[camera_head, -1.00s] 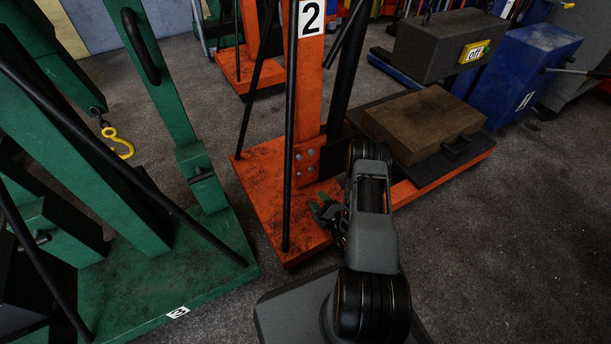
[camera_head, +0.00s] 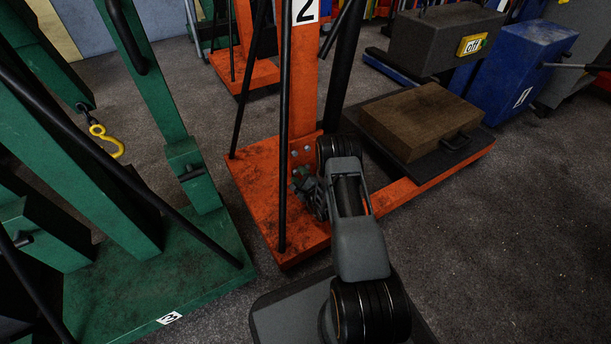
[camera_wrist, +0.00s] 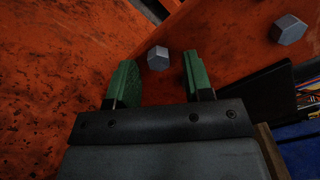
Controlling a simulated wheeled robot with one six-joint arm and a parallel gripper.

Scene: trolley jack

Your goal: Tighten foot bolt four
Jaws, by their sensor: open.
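The orange jack (camera_head: 305,90) marked 2 has grey hex bolts on the foot of its post. Two upper bolts (camera_head: 294,153) show in the head view; my arm and gripper hide the lower ones. In the wrist view one bolt head (camera_wrist: 158,58) sits between the green fingertips of my gripper (camera_wrist: 158,72), apart from both, around tip level. A second bolt head (camera_wrist: 288,29) is at the upper right, outside the jaws. My gripper is open and empty; it also shows, small and dark, in the head view (camera_head: 302,182). I cannot tell which bolt is number four.
A thin black strut (camera_head: 284,130) stands just left of my gripper. A brown box (camera_head: 425,120) lies on the black tray at the right. A green frame (camera_head: 150,290) stands at the left. Bare floor (camera_head: 520,240) is free at the right.

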